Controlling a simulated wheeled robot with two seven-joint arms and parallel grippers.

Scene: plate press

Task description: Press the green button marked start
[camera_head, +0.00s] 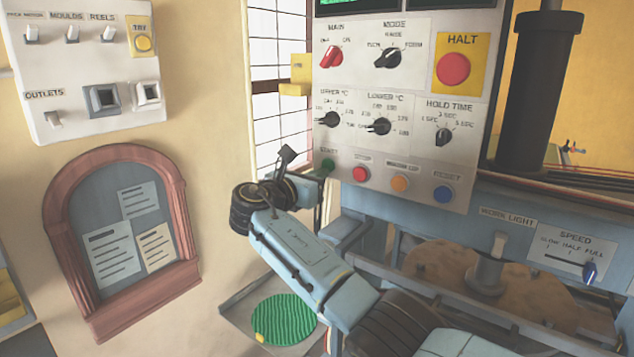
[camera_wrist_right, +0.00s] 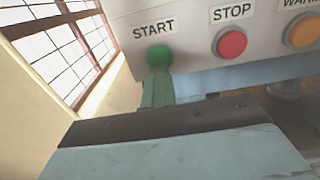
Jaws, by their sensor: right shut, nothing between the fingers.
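The green start button (camera_head: 327,166) is at the lower left of the control panel, under a START label. It also shows in the right wrist view (camera_wrist_right: 159,57), round and standing out from the panel. My right gripper (camera_head: 320,181) is shut and empty, with its tips close by the button. In the right wrist view the narrow fingers (camera_wrist_right: 158,92) end just below the button. I cannot tell whether they touch it. My left gripper is not in view.
A red stop button (camera_head: 361,174), an orange button (camera_head: 400,183) and a blue reset button (camera_head: 443,194) sit to the right in the same row. A large red HALT button (camera_head: 453,70) is above. A gridded window (camera_head: 278,115) is left of the panel.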

